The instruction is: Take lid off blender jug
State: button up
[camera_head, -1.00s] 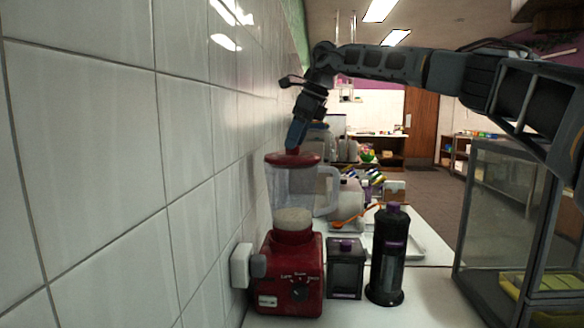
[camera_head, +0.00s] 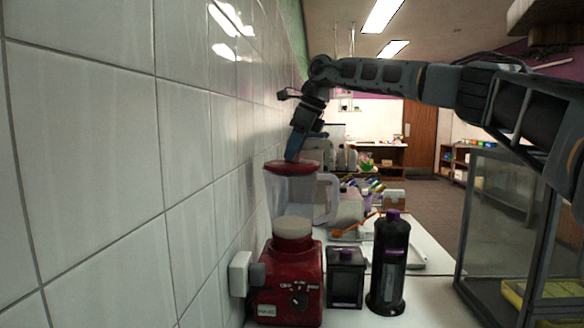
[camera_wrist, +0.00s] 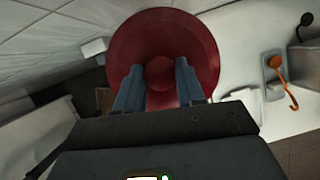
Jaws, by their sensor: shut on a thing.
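The blender jug (camera_head: 308,205) is clear with a pale handle. It shows directly above and partly behind the red blender base (camera_head: 289,287), by the tiled wall. Its red lid (camera_head: 287,168) appears level and at the jug's rim; I cannot tell if there is a gap. My gripper (camera_head: 292,156) reaches down onto the lid from above. In the wrist view the round lid (camera_wrist: 160,30) fills the upper middle. My gripper (camera_wrist: 160,84) is shut on the lid's round knob (camera_wrist: 159,70), a finger on each side. The jug is hidden under the lid there.
A dark bottle with a purple cap (camera_head: 389,264) and a small dark container (camera_head: 345,277) stand right of the base. Behind them are a white tray (camera_head: 408,257) and an orange spoon (camera_head: 350,230). A glass case (camera_head: 505,225) stands at the right.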

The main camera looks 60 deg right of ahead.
jog(key=shift+r, duration=0.1)
jog(key=shift+c, duration=0.2)
jog(key=shift+r+p, duration=0.4)
jog(key=shift+p, duration=0.05)
jog(key=p+v, duration=0.3)
jog(key=v, duration=0.1)
jog(key=shift+w+d+r, duration=0.1)
jog(key=shift+w+r, duration=0.1)
jog(key=s+d+r+p, duration=0.3)
jog(key=s+r, duration=0.3)
jog(key=s, duration=0.3)
jog(key=shift+s+d+p, duration=0.4)
jog(key=shift+d, duration=0.05)
